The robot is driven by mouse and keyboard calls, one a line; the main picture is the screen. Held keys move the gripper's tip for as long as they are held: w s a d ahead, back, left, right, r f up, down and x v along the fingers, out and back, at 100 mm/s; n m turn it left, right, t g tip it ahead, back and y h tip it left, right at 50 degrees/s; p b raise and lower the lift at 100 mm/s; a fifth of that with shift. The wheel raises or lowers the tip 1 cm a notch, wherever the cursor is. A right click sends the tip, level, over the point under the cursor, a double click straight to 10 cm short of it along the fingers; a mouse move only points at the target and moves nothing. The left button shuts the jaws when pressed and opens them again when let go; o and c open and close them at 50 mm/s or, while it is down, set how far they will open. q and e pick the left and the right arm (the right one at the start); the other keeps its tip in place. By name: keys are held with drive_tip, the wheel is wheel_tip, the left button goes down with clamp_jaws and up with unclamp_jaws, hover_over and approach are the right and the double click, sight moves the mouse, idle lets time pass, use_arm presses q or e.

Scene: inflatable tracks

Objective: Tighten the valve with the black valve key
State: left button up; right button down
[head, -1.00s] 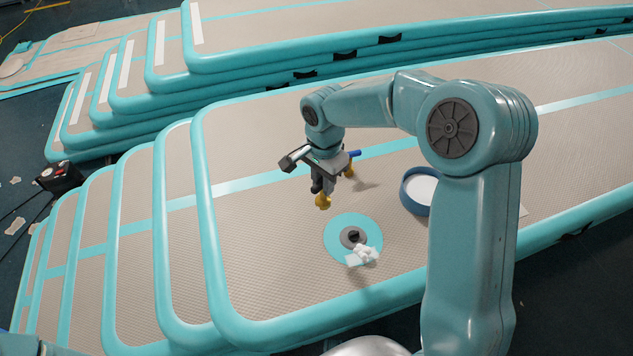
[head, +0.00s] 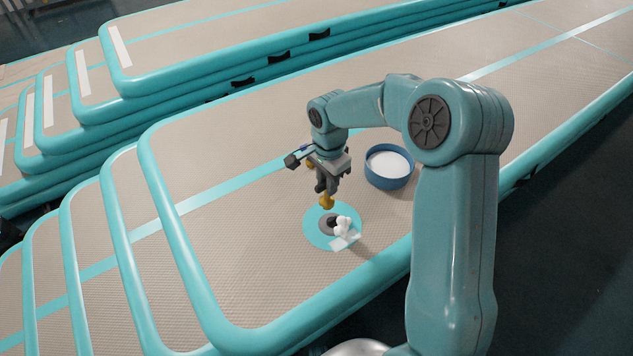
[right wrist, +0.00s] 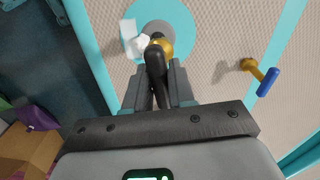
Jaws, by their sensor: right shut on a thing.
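My right gripper (head: 325,184) points down and is shut on the black valve key, whose gold end (head: 327,201) hangs below the fingers. In the right wrist view the key's black handle (right wrist: 156,66) lies between the fingers (right wrist: 158,92). The valve (head: 325,225) is a grey disc with a black centre on a round teal patch (head: 315,237) of the mat. The gold end overlaps the valve disc (right wrist: 155,27) in the right wrist view. In the head view it looks just above the valve; contact cannot be told. My left gripper is out of view.
A white lumpy thing (head: 343,225) and a pale strip (head: 346,241) lie at the valve's right edge. A blue round tub (head: 389,178) stands behind right. A blue-handled gold key (right wrist: 268,81) is on the mat. Stacked mats (head: 190,50) are at the back left.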

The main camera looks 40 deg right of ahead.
drive_tip(key=shift+s+d+f, duration=0.2)
drive_tip(key=shift+d+f, duration=0.1)
drive_tip(key=shift+d, duration=0.15)
drive_tip(key=shift+s+d+f, duration=0.2)
drive_tip(key=shift+d+f, duration=0.1)
drive_tip(key=shift+d, duration=0.15)
drive_tip(key=shift+b, duration=0.3)
drive_tip(key=shift+f, duration=0.25)
drive_tip(key=shift+f+b, duration=2.6)
drive_tip(key=shift+f, duration=0.2)
drive_tip(key=shift+f+b, duration=0.65)
drive_tip(key=shift+m, duration=0.3)
